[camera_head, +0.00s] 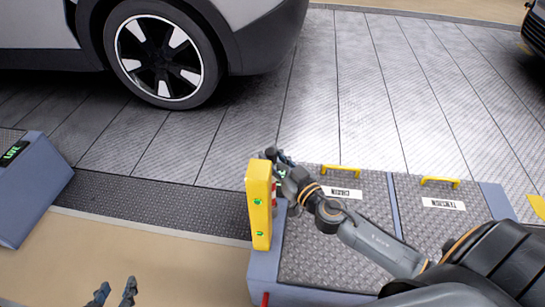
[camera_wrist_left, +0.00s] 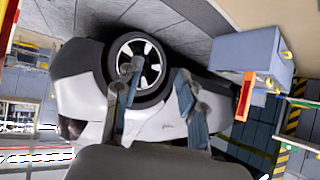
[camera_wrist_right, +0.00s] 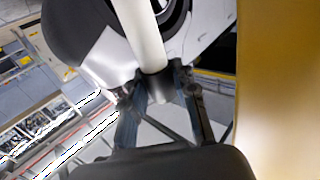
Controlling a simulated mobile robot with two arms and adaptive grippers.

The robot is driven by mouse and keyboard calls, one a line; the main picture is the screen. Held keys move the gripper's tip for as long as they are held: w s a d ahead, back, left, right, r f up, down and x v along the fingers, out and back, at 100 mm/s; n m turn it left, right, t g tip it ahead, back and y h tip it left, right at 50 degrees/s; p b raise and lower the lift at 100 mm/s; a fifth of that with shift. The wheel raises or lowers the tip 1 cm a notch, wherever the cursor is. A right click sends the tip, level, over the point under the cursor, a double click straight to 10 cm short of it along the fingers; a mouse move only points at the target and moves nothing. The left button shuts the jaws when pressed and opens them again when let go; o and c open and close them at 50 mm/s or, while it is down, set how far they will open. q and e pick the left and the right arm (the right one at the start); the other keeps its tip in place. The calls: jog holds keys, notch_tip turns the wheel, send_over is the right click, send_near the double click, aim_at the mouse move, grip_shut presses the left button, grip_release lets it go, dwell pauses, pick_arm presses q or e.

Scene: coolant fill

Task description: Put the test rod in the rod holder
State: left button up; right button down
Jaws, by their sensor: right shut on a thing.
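The test rod (camera_wrist_right: 150,40) is a white rod with a grey lower part in the right wrist view. My right gripper (camera_wrist_right: 158,85) is shut on its grey part. In the head view my right gripper (camera_head: 278,160) is beside the top of a yellow post (camera_head: 258,205), which largely hides the rod. The post's yellow side also fills the right of the right wrist view (camera_wrist_right: 275,90). I cannot make out a rod holder for certain; a small red part (camera_head: 274,193) shows beside the post. My left gripper (camera_head: 115,290) is open and empty at the lower left; its spread fingers show in the left wrist view (camera_wrist_left: 155,90).
The post stands at the corner of a grey-blue bench with tread-plate lids and yellow handles (camera_head: 340,168). A car (camera_head: 170,50) stands behind on the tiled floor. A blue-grey console (camera_head: 35,185) is at left. Open floor lies between console and bench.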

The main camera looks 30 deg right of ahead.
jog(key=c, duration=1.3)
grip_release()
jog(key=shift+c, duration=0.2)
jog(key=shift+s, duration=0.45)
jog(key=s, duration=0.3)
jog(key=shift+s+d+b, duration=0.1)
jog(key=shift+d+b, duration=0.15)
jog(key=shift+b, duration=0.05)
pick_arm(q)
jog(key=w+d+r+t+h+b, duration=0.1)
jog(key=w+r+t, duration=0.3)
jog(key=r, duration=0.5)
jog(key=shift+w+d+r+t+h+b, duration=0.35)
jog(key=shift+d+t+h, duration=0.15)
jog(key=shift+d+t, duration=0.55)
pick_arm(e)
jog(key=s+d, duration=0.1)
jog(key=s, duration=0.6)
jog(key=shift+s+r, duration=0.25)
jog(key=shift+s, duration=0.15)
pick_arm(q)
jog(key=shift+a+f, duration=0.1)
jog(key=shift+a, duration=0.15)
